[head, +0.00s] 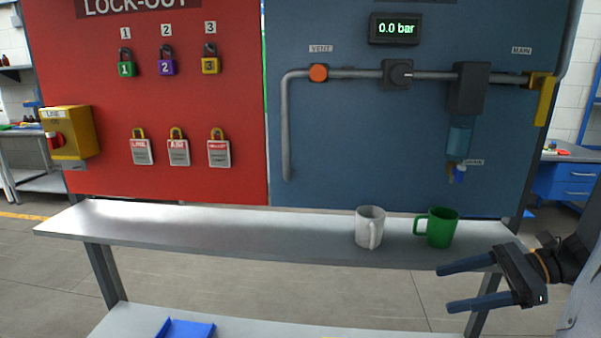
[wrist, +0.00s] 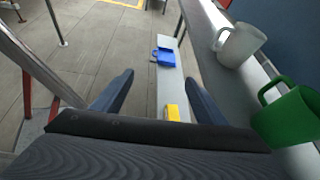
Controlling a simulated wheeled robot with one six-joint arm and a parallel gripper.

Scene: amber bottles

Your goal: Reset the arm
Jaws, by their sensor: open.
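My gripper (head: 462,286) is at the right of the head view, in front of the shelf's right end. Its two blue fingers are apart, with nothing between them. In the wrist view the fingers (wrist: 158,92) also stand apart. My arm comes in from the right edge. The green mug (head: 442,228) stands upright on the grey shelf (head: 220,228), close behind my gripper. The white mug (head: 369,228) stands to its left. Both mugs show at the right of the wrist view, white (wrist: 240,45) and green (wrist: 288,115), apart from the fingers.
A red lock-out board (head: 200,105) with several padlocks and tags and a blue panel (head: 350,130) with pipes rise behind the shelf. A blue tray (head: 186,328) lies on the lower shelf; a yellow object (wrist: 173,113) shows there too. The shelf's left part is clear.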

